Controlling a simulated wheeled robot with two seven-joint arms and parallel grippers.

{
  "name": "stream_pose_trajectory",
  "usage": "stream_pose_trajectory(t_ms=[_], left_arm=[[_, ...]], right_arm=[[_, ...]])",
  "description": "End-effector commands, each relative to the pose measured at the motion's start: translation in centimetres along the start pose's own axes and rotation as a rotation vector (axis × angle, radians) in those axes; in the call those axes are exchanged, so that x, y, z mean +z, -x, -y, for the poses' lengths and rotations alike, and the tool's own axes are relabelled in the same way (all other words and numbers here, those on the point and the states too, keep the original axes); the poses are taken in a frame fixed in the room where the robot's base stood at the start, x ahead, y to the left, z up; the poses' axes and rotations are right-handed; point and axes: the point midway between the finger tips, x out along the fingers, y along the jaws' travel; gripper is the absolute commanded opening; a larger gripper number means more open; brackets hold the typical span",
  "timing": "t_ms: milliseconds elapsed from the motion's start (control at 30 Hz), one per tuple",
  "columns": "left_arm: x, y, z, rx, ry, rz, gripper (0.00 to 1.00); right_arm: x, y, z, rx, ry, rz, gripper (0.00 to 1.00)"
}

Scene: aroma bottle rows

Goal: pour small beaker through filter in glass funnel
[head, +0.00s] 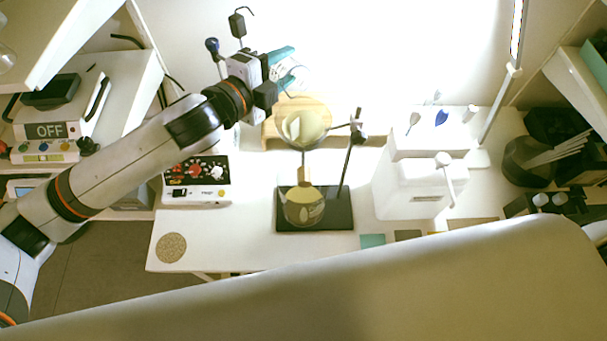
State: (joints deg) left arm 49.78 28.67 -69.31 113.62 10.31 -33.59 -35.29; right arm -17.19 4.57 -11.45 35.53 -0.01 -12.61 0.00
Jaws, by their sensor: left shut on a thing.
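My left gripper (284,68) comes in from the left, high above the back of the table. It is shut on a clear small beaker (295,77), which is faint against the bright wall; its contents are hard to make out. The glass funnel (303,128) with a pale yellowish filter is held in a ring on a stand, below and slightly right of the gripper. A round flask (303,207) with yellowish liquid stands under the funnel on the dark stand base (338,212). The beaker is apart from the funnel in the picture. My right gripper is not in view.
The stand's rod (347,165) rises right of the funnel. A wooden board (274,132) lies behind it. A device with a dark speckled top (197,174) stands left, a white box (412,190) right. A round cork-like mat (171,247) lies front left; table around it is clear.

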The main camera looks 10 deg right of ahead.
Motion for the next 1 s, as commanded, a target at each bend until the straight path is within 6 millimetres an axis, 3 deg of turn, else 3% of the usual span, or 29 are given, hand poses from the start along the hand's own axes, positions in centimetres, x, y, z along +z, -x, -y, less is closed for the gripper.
stream_pose_trajectory(t_ms=[533,733,1000], left_arm=[[-0.9,-0.4,0.5,-0.115,0.274,0.037,0.21],[-1.5,-0.8,1.6,-0.183,0.441,0.063,0.21],[-1.4,-0.8,1.7,-0.189,0.459,0.066,0.21]], right_arm=[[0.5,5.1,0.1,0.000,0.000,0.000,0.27],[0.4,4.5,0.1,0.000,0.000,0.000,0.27],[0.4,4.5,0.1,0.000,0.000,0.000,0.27]])
